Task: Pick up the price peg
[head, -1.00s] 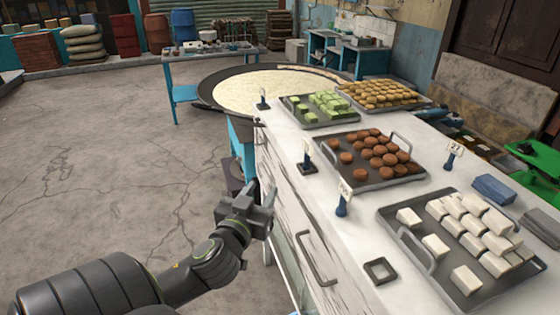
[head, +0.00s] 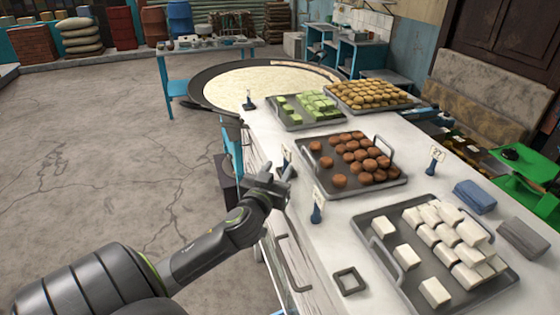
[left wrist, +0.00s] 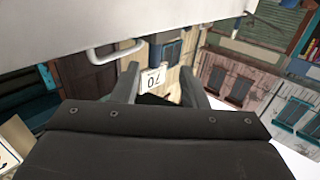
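Several price pegs, dark blue stands with white cards, are on the white counter. One price peg (head: 287,160) is just beyond my left gripper (head: 281,170), partly hidden by it. Another price peg (head: 317,206) stands nearer, to the right of the gripper. A price peg (head: 250,101) is at the far left corner, and one (head: 434,160) is at the right. In the left wrist view, a card (left wrist: 153,79) marked 70, upside down, shows between the two spread fingers of the left gripper (left wrist: 161,85). Both fingers look clear of it. My right gripper is out of view.
The white counter (head: 330,240) bears trays of white blocks (head: 440,240), brown rounds (head: 360,155), green cubes (head: 305,107) and golden pieces (head: 370,93). A drawer handle (head: 293,265) juts from the counter's side.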

